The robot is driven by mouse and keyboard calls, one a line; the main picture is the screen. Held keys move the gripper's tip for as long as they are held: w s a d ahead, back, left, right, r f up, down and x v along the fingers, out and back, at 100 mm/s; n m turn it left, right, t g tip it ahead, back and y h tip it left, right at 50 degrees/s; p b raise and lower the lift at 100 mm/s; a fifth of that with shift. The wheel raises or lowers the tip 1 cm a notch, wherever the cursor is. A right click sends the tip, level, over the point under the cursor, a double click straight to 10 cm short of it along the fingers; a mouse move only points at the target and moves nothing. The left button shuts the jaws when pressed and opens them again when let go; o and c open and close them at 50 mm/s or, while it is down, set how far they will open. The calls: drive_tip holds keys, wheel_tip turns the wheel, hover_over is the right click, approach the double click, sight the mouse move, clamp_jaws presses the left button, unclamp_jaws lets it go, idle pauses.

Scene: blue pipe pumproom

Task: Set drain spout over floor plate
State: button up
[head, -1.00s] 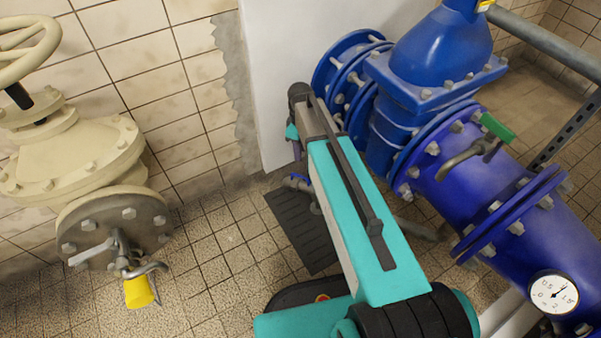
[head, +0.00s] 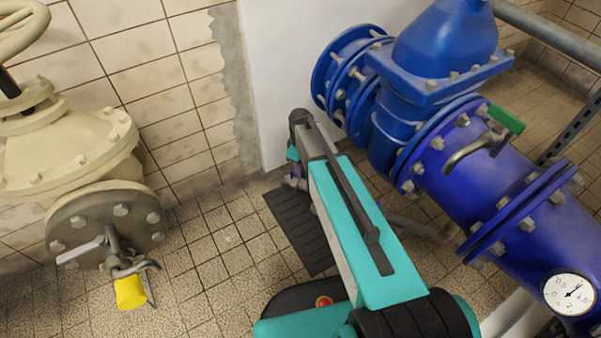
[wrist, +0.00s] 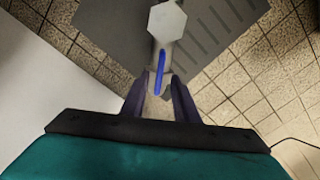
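A dark grey ribbed floor plate (head: 300,230) lies on the tiles below my arm in the head view; it also fills the upper part of the wrist view (wrist: 215,40). A pale grey spout-like fitting (wrist: 163,45) with a hexagonal end shows over the plate in the wrist view. A narrow blue handle (wrist: 160,68) runs along it. My gripper (wrist: 160,78) has its dark purple fingers apart, one on each side of the handle; contact is unclear. In the head view my gripper (head: 294,178) is small and partly hidden by my teal arm.
A blue pipe (head: 460,165) with flanges, a green-handled tap (head: 480,145) and a gauge (head: 569,294) stand at right. A white wall (head: 275,80) rises behind. Tiled floor between is clear.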

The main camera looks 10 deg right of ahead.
drive_tip(key=shift+f, duration=0.8)
clamp_jaws()
drive_tip(key=shift+a, duration=0.2)
